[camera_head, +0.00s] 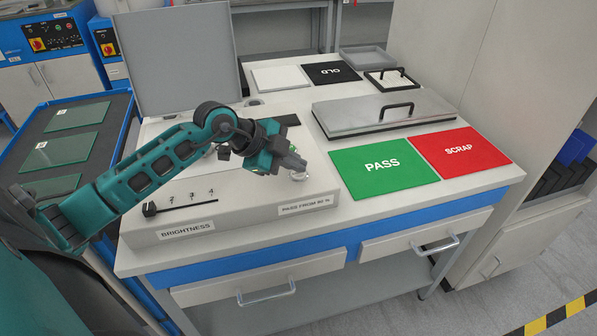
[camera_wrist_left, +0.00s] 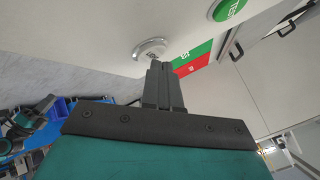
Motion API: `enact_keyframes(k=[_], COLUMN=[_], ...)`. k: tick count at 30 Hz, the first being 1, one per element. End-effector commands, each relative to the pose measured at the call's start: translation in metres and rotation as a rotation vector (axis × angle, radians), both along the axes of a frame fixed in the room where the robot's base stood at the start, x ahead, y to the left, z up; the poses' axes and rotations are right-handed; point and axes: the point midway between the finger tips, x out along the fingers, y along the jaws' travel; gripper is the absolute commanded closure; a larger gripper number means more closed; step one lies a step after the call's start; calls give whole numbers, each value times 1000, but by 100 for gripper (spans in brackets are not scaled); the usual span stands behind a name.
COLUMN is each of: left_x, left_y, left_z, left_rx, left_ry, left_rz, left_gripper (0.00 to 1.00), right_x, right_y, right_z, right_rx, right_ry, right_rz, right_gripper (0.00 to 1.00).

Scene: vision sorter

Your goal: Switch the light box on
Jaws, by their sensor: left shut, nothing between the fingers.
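The light box (camera_head: 245,192) is a pale unit on the bench with a grey lid standing up behind it. Its front carries a BRIGHTNESS label and a slider whose black knob (camera_head: 149,209) is at the left end. A round silvery button (camera_head: 299,177) sits at the box's right front. My left gripper (camera_head: 301,165) is shut and empty, just over this button in the head view. In the left wrist view the shut fingertips (camera_wrist_left: 158,65) are beside the round button (camera_wrist_left: 150,47); contact is unclear. The left arm hides part of the box top. My right gripper is not in view.
A green PASS mat (camera_head: 383,173) and red SCRAP mat (camera_head: 460,149) lie right of the box. Behind them is a grey handled plate (camera_head: 380,113). A blue-edged cart (camera_head: 60,150) with glass plates stands left. The wrist view shows a green round button (camera_wrist_left: 229,9).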

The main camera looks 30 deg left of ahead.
Motion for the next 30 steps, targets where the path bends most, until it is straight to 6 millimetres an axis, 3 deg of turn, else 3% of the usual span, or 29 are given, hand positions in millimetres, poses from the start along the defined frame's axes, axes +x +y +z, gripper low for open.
enact_keyframes(k=[21,30], left_x=[0,0], left_y=[0,0], left_z=[-6,6], left_rx=[-1,-1], left_ry=[1,1], left_rz=[0,0], left_gripper=[100,100], right_x=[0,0], right_y=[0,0], right_z=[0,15], right_rx=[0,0], right_ry=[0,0], right_rz=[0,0], right_gripper=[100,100])
